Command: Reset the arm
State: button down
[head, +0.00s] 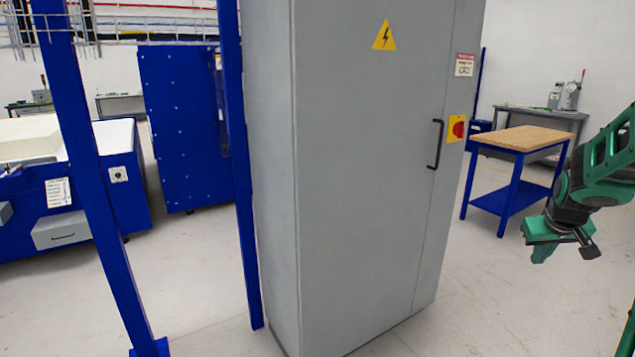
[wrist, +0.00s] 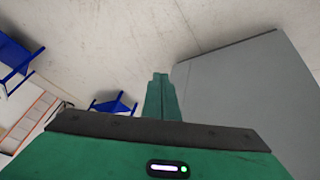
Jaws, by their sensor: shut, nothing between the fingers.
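My gripper (head: 541,254) is at the right edge of the head view, on my green arm, pointing down over open floor. It is to the right of the grey cabinet and in front of the wooden-topped table. In the wrist view, the green fingers of my gripper (wrist: 160,78) are together and hold nothing. Pale floor shows beyond the fingertips.
A tall grey electrical cabinet (head: 365,170) fills the middle of the head view; its grey surface (wrist: 250,90) also shows in the wrist view. A wooden-topped table (head: 522,138) with blue legs stands behind my gripper. Blue posts (head: 90,170) stand at left. Floor between is clear.

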jog(key=s+a+m+g+y, duration=0.1)
jog(key=s+a+g+y, duration=0.1)
jog(key=s+a, duration=0.7)
jog(key=s+a+m+g+y, duration=0.1)
jog(key=s+a, duration=0.8)
jog(key=s, duration=1.1)
jog(key=shift+a+f+m+g+y, duration=0.4)
jog(key=shift+m+g, duration=0.4)
jog(key=shift+g, duration=0.3)
jog(key=shift+w+f, duration=0.2)
jog(key=shift+w, duration=0.45)
jog(key=c, duration=2.5)
grip_release()
